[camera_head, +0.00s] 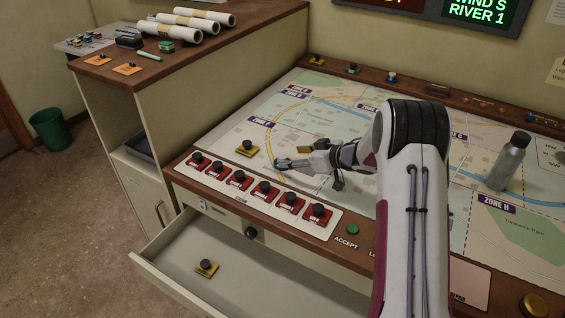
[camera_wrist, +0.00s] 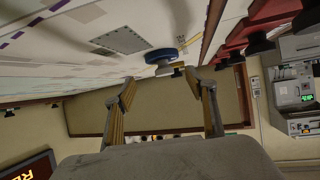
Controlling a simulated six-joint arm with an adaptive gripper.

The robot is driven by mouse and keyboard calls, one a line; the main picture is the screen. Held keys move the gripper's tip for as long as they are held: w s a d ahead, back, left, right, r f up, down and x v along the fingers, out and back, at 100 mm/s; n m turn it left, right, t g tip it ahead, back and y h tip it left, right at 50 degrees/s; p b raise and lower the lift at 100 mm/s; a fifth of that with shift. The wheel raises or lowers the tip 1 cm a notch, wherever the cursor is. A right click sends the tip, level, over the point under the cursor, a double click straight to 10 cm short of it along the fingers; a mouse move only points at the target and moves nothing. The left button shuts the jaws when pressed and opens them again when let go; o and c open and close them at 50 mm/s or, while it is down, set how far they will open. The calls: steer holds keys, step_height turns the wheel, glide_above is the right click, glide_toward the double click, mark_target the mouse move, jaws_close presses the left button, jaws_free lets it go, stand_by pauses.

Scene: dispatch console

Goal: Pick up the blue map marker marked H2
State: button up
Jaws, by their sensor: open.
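My gripper is open and empty. In the head view my gripper (camera_head: 292,162) is low over the map board (camera_head: 335,108), pointing left. A small blue patch at its tip appears to be the blue marker (camera_head: 280,163), partly covered by the fingers. I cannot read a mark H2 on it.
A grey bottle (camera_head: 508,161) stands at right. More markers stand on the back ledge.

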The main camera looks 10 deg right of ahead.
mark_target(286, 158)
steer(key=shift+w+a+f, duration=1)
steer(key=shift+a+f, duration=0.05)
steer(key=shift+a, duration=0.1)
steer(key=shift+x, duration=0.8)
steer(key=shift+r, duration=0.1)
steer(key=c, duration=1.2)
